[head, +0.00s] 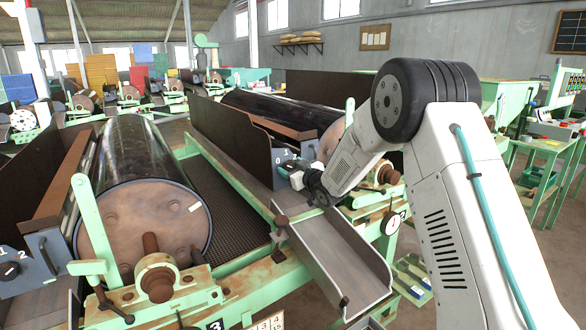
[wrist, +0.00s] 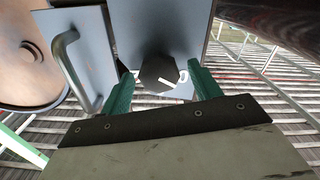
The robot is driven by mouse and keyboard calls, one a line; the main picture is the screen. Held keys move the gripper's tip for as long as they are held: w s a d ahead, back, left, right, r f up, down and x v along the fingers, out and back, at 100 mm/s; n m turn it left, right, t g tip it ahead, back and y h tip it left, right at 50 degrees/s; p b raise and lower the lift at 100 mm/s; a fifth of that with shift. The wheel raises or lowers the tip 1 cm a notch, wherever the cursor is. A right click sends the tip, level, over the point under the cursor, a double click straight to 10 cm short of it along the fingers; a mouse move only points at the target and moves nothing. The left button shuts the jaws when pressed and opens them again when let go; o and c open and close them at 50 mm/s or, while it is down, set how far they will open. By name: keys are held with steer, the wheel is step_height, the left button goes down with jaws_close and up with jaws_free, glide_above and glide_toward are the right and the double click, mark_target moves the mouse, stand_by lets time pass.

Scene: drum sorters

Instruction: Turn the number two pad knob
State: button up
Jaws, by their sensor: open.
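The pad knob (wrist: 158,74) is dark and many-sided, on a blue-grey panel (wrist: 165,25) with white marks around it in the wrist view. My gripper (wrist: 160,85) is open, with one green finger on each side of the knob. I cannot tell whether the fingers touch it. In the head view my gripper (head: 305,186) is at the small blue-grey box (head: 283,160) on the middle drum sorter, and it mostly hides the knob. A "2" plate (head: 404,213) is on that machine's front frame.
A curved metal handle (wrist: 75,65) stands left of the knob in the wrist view. The left drum sorter (head: 145,225) has its own knob (head: 10,270) and a "3" plate (head: 215,325). A metal chute (head: 335,255) lies below my gripper. Green tables (head: 545,145) stand right.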

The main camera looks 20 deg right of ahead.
steer(key=c, duration=1)
steer(key=shift+m, duration=0.4)
steer(key=m, duration=0.3)
steer(key=shift+d+m, duration=0.1)
steer(key=shift+m, duration=0.3)
steer(key=m, duration=0.5)
steer(key=shift+d+m, duration=0.1)
steer(key=shift+m, duration=0.2)
steer(key=m, duration=0.3)
steer(key=shift+f, duration=0.1)
steer(key=m, duration=0.4)
steer(key=shift+f, duration=0.1)
steer(key=m, duration=0.6)
steer(key=shift+d+f+m, duration=0.1)
steer(key=shift+m, duration=0.2)
